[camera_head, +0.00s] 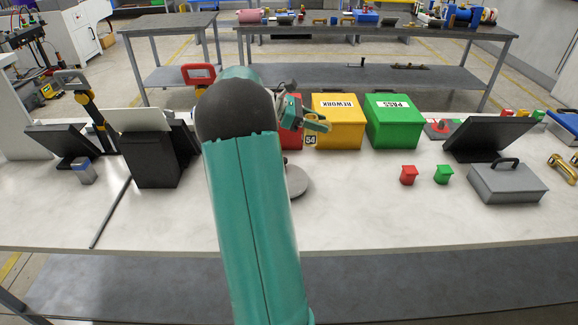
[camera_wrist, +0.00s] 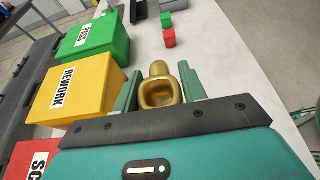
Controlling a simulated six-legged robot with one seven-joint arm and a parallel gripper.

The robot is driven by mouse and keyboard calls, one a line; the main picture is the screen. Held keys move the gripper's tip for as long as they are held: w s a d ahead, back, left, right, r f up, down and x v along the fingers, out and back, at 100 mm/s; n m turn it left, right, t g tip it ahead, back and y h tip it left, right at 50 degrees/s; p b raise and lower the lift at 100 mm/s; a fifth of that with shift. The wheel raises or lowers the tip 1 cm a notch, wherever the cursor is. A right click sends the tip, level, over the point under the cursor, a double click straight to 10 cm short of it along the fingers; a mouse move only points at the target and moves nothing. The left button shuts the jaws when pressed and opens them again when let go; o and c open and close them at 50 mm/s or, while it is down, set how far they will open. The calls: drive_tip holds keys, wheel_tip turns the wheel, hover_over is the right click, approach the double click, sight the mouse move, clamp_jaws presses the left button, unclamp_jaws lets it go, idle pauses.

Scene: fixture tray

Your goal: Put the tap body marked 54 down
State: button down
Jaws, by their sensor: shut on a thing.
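The brass tap body (camera_wrist: 160,92) sits between my gripper's two green fingers in the wrist view, its round open end facing the camera. My gripper (camera_wrist: 158,84) is shut on it. In the head view my gripper (camera_head: 316,124) is raised over the back of the bench, in front of the red and yellow boxes. Most of the tap body is hidden there by the gripper. Whether it touches anything below cannot be told.
A yellow REWORK box (camera_head: 340,130) and a green PASS box (camera_head: 393,130) stand at the back, beside a partly hidden red box (camera_head: 292,142). A red block (camera_head: 408,175), a green block (camera_head: 443,175) and a grey case (camera_head: 508,184) lie right. The front centre-right bench is clear.

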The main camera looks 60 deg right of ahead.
drive_tip(key=shift+w+a+f, duration=0.75)
drive_tip(key=shift+a+f, duration=0.6)
drive_tip(key=shift+f, duration=0.45)
drive_tip(key=shift+w+a+f, duration=0.75)
drive_tip(key=shift+a+f, duration=0.55)
drive_tip(key=shift+f, duration=0.55)
drive_tip(key=shift+w+a+f, duration=0.75)
drive_tip(key=shift+a+f, duration=0.6)
drive_tip(key=shift+f, duration=0.45)
drive_tip(key=c, duration=0.8)
unclamp_jaws()
drive_tip(key=shift+f, duration=0.2)
drive_tip(key=shift+r, duration=0.1)
